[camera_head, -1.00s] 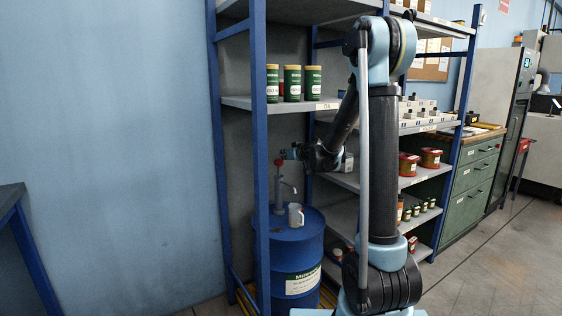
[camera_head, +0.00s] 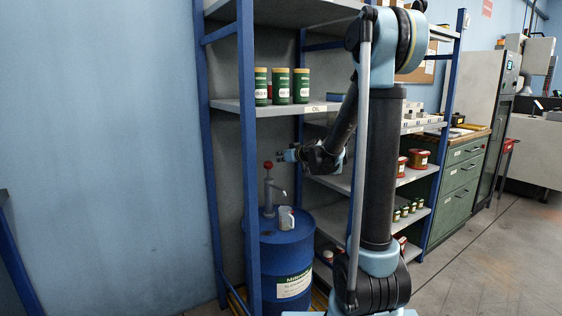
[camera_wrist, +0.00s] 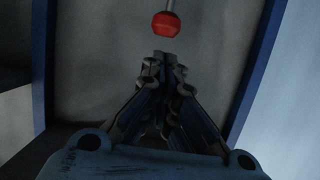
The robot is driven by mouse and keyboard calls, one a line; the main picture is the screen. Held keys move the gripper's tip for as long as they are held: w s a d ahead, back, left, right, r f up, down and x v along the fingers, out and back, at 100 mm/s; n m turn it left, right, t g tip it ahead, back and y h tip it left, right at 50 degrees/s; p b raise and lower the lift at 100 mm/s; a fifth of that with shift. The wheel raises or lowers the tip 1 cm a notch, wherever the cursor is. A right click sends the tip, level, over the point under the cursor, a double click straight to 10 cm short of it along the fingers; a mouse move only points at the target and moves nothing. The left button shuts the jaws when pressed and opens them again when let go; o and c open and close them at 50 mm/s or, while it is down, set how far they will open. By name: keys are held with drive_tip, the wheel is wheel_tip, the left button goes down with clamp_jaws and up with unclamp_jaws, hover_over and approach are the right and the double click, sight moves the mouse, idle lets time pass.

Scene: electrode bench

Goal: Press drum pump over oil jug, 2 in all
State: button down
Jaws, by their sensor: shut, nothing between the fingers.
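The drum pump (camera_head: 268,193) stands upright on the blue drum (camera_head: 285,250), with a red knob (camera_head: 268,165) on top and a spout to the right. The knob also shows in the wrist view (camera_wrist: 166,25), ahead of the fingertips. The oil jug (camera_head: 286,218), pale with a handle, stands on the drum top below the spout. Its contents cannot be made out. My gripper (camera_head: 281,156) is shut and empty, just right of the knob and slightly above it, apart from it. Its closed fingers also show in the wrist view (camera_wrist: 165,62).
A blue shelf post (camera_head: 248,150) rises close in front and left of the pump. A shelf with green cans (camera_head: 281,87) lies above my gripper. Shelves with red tins (camera_head: 418,158) and jars are to the right. A green cabinet (camera_head: 462,180) stands beyond.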

drive_tip(key=s+d+f+m+g+h, duration=0.2)
drive_tip(key=s+d+f, duration=0.3)
drive_tip(key=s, duration=1)
drive_tip(key=s+d+f+m+g+h, duration=0.2)
drive_tip(key=s+d, duration=0.7)
drive_tip(key=s, duration=0.6)
drive_tip(key=s+d+f+m+g+h, duration=0.2)
drive_tip(key=s+d+f+g+h, duration=0.2)
drive_tip(key=s+f, duration=0.4)
drive_tip(key=s+d+g, duration=0.1)
drive_tip(key=s+d, duration=0.1)
drive_tip(key=s, duration=0.5)
drive_tip(key=shift+s+d+f+m+g, duration=0.2)
drive_tip(key=shift+d+f+m+g, duration=0.1)
drive_tip(key=shift+d+g, duration=0.1)
drive_tip(key=shift+w+f, duration=0.15)
drive_tip(key=shift+w, duration=0.35)
